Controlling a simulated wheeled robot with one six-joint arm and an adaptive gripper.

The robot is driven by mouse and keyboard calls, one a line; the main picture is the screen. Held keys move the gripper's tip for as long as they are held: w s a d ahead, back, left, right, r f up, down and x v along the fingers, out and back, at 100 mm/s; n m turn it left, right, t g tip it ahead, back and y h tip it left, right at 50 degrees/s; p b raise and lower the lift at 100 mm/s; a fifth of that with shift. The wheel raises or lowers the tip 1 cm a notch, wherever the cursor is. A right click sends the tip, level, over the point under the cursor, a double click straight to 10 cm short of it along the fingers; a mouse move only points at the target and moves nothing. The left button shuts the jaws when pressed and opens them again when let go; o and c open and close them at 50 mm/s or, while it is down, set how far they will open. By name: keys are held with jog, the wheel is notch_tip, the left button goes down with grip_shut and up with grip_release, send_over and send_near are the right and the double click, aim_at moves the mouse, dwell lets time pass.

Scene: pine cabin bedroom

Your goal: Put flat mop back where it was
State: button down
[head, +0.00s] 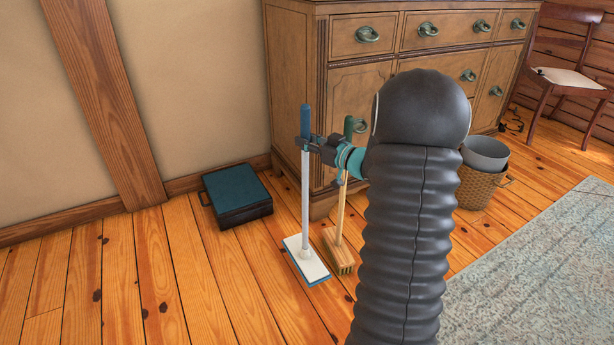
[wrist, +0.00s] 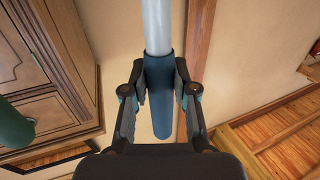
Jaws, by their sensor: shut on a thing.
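The flat mop (head: 305,195) stands upright in the head view, with a white pole, a blue grip at the top and a flat white and blue head low at the floor. I cannot tell whether its head touches the boards. My gripper (head: 307,143) is shut on the blue grip, near its lower end. In the wrist view my gripper (wrist: 160,95) has its fingers on both sides of the blue grip of the flat mop (wrist: 160,80).
A broom (head: 340,215) with a green-topped wooden handle stands just right of the mop. A wooden dresser (head: 345,95) is behind. A dark teal case (head: 237,193) lies left by the wall. A wicker basket (head: 478,188) and a rug (head: 545,265) are right. Floor at front left is clear.

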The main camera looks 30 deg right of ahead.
aim_at(308, 161)
jog(key=shift+f+b, duration=0.5)
jog(key=shift+f, duration=2.7)
jog(key=shift+f, duration=0.15)
jog(key=c, duration=0.9)
grip_release()
